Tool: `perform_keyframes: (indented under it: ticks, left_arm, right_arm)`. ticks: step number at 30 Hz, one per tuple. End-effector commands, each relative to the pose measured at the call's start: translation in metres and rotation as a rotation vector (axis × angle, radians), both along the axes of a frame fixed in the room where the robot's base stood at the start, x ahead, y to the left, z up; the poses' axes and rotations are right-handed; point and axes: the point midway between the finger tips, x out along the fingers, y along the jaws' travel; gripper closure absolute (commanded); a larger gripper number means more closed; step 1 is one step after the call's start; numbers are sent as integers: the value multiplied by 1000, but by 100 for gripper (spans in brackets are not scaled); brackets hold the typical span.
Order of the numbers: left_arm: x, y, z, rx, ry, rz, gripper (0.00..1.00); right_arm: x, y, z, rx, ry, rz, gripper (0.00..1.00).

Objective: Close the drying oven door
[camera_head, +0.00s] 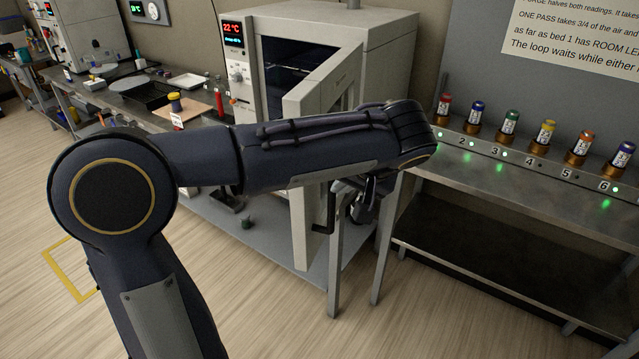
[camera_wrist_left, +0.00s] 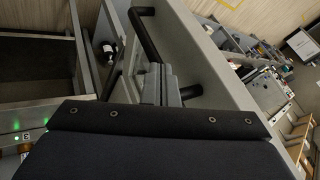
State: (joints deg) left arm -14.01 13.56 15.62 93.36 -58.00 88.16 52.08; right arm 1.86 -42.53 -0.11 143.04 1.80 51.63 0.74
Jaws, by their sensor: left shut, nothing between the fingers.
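The drying oven (camera_head: 375,35) is a light grey box with a red "22 °C" display. Its door (camera_head: 303,225) stands open, swung out towards me and seen nearly edge-on. A dark bar handle (camera_head: 328,205) is on the door's right-hand face. The door (camera_wrist_left: 200,60) and handle (camera_wrist_left: 146,38) also show in the left wrist view. My left gripper (camera_head: 362,207) is beside the handle, to its right, partly hidden under my forearm. Its fingers (camera_wrist_left: 158,84) are shut and empty, close to the handle; I cannot tell whether they touch. My right gripper is not in view.
A steel bench (camera_head: 470,160) with a row of coloured-cap vials stands close to the right of the door. A bench with trays (camera_head: 130,95) runs along the left. The floor (camera_head: 260,320) in front is clear.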

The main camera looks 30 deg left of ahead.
Motion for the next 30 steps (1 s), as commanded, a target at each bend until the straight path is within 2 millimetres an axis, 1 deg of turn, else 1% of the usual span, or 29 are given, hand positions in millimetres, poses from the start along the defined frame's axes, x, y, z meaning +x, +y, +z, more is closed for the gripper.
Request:
perform_keyframes:
  ticks: [1,3,4,7,12,26,30]
  left_arm:
    - [3,7,-9,2,4,5,100]
    - [7,14,-20,1,5,3,100]
    - [5,20,-15,1,-1,6,100]
    - [2,35,-15,0,0,5,100]
    - [0,48,-16,-1,1,2,100]
    - [-1,52,-17,-1,0,-3,100]
    - [-3,58,-18,-1,0,-22,100]
  right_arm:
    - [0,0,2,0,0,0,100]
    - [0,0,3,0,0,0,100]
    - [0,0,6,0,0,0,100]
    - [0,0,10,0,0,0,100]
    - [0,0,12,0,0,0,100]
    - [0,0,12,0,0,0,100]
    - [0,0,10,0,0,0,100]
